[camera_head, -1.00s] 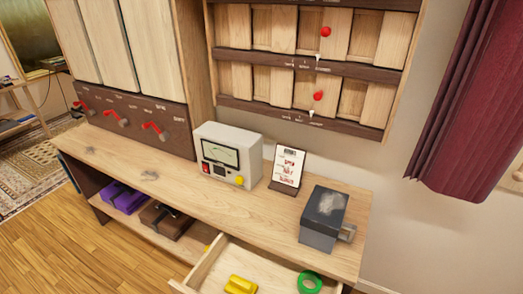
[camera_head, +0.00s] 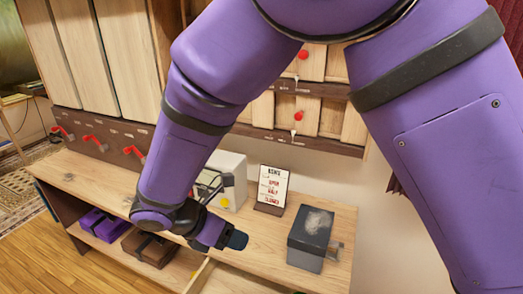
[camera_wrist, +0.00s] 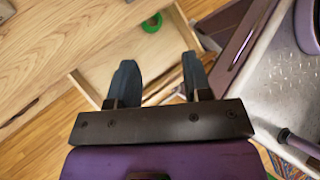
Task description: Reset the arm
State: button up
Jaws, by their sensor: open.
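My purple arm reaches across the head view from the upper right. My gripper (camera_head: 226,238) hangs above the wooden bench (camera_head: 88,172), in front of the white meter box (camera_head: 237,180), and hides part of it. In the wrist view my gripper (camera_wrist: 160,78) shows two dark fingers spread apart with nothing between them. Beyond the fingers is the open drawer (camera_wrist: 90,88) with a green ring (camera_wrist: 152,23) in it. In the head view my arm covers most of that drawer.
A card on a stand (camera_head: 272,188) and a dark grey box with a side handle (camera_head: 311,238) stand on the bench. Purple (camera_head: 103,225) and brown (camera_head: 150,248) cases lie on the lower shelf. Red levers (camera_head: 96,143) line the cabinet at left. Wooden shutters with red knobs (camera_head: 299,116) hang above.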

jog(key=w+d+r+m+g+y, duration=0.2)
jog(key=d+r+m+y, duration=0.3)
jog(key=d+r+m, duration=1.2)
jog(key=s+d+r+m+t+y, duration=0.1)
jog(key=s+d+r+m, duration=0.3)
jog(key=d, duration=0.5)
jog(key=s+d+r+m+t+y, duration=0.2)
jog(key=s+d+r+m+t, duration=0.1)
jog(key=s+d+m, duration=0.3)
jog(key=s+d+r, duration=0.1)
jog(key=s+d, duration=0.1)
jog(key=d, duration=0.2)
jog(key=shift+s+d+m+y, duration=0.2)
jog(key=shift+d+m+y, duration=0.1)
jog(key=shift+m, duration=0.1)
